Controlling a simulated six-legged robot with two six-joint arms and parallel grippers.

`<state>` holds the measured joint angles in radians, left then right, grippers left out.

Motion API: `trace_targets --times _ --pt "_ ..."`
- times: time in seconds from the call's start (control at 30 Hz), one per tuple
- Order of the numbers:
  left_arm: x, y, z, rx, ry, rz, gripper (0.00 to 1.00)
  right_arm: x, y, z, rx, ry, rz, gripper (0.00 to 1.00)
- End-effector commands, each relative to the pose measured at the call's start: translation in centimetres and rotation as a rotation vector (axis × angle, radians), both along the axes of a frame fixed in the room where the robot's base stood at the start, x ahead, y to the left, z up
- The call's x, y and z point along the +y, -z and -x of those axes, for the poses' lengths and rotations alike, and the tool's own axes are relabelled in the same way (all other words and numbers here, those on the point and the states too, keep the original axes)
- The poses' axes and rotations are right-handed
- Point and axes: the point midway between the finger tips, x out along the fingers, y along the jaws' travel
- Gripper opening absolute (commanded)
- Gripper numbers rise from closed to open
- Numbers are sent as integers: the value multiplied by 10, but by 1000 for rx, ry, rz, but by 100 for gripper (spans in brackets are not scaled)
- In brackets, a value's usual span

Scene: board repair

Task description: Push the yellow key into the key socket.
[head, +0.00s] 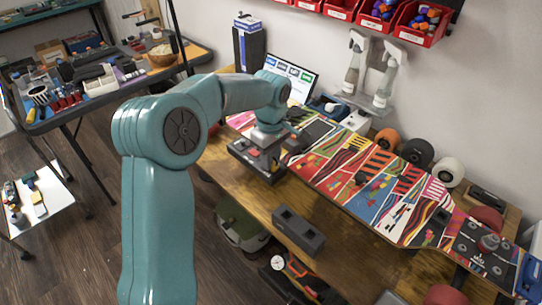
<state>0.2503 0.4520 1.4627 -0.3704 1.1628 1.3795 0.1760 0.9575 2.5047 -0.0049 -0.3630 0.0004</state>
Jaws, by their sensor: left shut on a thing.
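My left arm comes in from the lower left, and my left gripper (266,145) points down over a dark control box (250,166) with red parts on top. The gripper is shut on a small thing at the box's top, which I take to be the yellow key. The key itself is hidden by the gripper, and no yellow shows there. The key socket cannot be made out; the gripper and wrist cover part of the box's top. Whether the key touches a socket cannot be told. My right gripper is not in view.
A colourful patterned board (375,185) lies along the wooden bench (225,178), right of the box. A dark grey block (298,230) sits at the bench's front edge. Spray bottles (383,82), wheels (417,152) and red bins (418,35) are behind. Bare wood shows around the block.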

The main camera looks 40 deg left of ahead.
Motion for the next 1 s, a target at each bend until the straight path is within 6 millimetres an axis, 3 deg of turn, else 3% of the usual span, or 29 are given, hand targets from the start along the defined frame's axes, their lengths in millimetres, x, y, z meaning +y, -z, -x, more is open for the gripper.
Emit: trace_targets --times 0.4,0.43,0.5,0.7,0.73,0.77,0.8,1.0 --pt "0 3 0 2 0 0 0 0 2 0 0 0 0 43" --pt "0 3 0 1 0 0 31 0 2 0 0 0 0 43" --pt "0 3 0 1 0 0 54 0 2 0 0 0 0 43" --pt "0 3 0 1 0 0 54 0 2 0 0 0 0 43" --pt "0 3 0 1 0 0 58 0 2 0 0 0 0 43" --pt "0 3 0 1 0 0 67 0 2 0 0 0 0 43" --pt "0 3 0 1 0 0 69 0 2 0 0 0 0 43" --pt "0 3 0 1 0 0 69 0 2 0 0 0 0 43"
